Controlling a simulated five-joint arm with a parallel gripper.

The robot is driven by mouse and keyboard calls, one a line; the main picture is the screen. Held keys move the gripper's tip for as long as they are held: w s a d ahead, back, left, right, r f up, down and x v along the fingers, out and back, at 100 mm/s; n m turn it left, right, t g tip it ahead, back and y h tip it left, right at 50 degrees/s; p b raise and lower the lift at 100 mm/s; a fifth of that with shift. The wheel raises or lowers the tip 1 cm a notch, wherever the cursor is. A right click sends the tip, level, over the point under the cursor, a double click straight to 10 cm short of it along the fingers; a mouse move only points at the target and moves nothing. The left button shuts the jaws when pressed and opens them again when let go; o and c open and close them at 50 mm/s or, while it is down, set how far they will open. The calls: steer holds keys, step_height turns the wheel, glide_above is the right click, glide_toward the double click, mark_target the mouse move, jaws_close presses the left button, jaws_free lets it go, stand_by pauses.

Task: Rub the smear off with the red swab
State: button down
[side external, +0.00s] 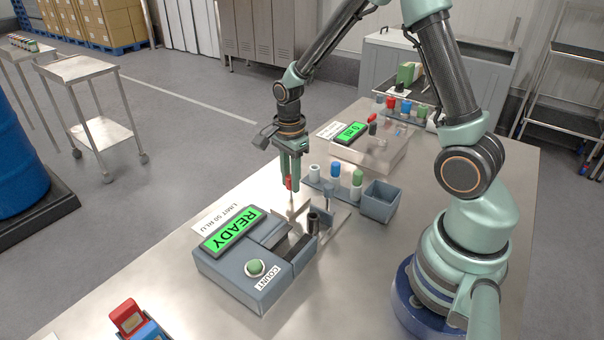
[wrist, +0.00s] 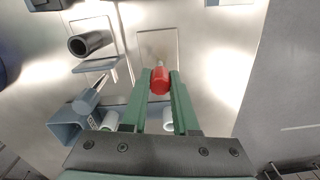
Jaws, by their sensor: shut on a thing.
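My gripper (side external: 290,174) is shut on the red swab (side external: 289,184), which hangs with its pale shaft pointing down. In the wrist view the red swab (wrist: 159,79) sits between the green fingertips. Its pale tip lies over an outlined square patch (wrist: 158,42) on the steel table. I cannot tell whether the tip touches the table. I cannot make out a smear on that patch. A meter (side external: 235,275) with a green READY display (side external: 232,230) and a COUNT button (side external: 255,267) stands in front of my gripper.
A black tube (side external: 313,223) stands upright beside the meter. A rack (side external: 326,186) with white, blue and green caps stands right of my gripper, next to a grey bin (side external: 379,201). Another display unit (side external: 368,150) is behind. Red and blue blocks (side external: 128,316) lie front left.

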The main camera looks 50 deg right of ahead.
steer(key=shift+d+f, duration=0.15)
steer(key=shift+d, duration=1.45)
steer(key=shift+s+a, duration=0.1)
steer(key=shift+a, duration=3.4)
steer(key=shift+r, duration=3.1)
steer(key=shift+r, duration=0.15)
step_height(320, 180, up, 3)
steer(key=shift+f, duration=0.15)
